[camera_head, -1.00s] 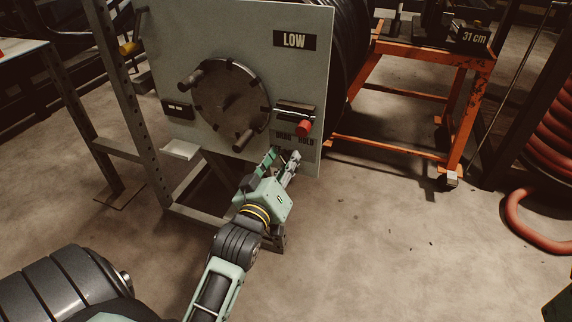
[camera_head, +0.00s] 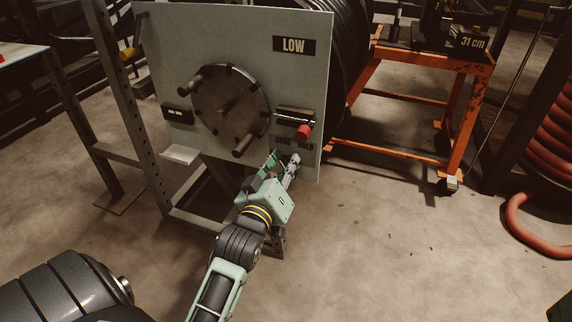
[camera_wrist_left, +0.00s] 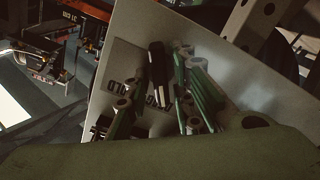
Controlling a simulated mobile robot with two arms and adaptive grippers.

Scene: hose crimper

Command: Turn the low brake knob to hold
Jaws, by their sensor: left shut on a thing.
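The left gripper (camera_wrist_left: 158,100) is shut on the knob. The knob's exact pointing is hard to tell. My right gripper is not in view.
A red knob (camera_head: 303,132) sticks out just above the lettering, close to my left gripper. A round crank plate (camera_head: 225,115) with protruding handles is on the panel's left. An orange cart (camera_head: 400,60) stands behind. The floor at right is clear up to a red hose (camera_head: 530,230).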

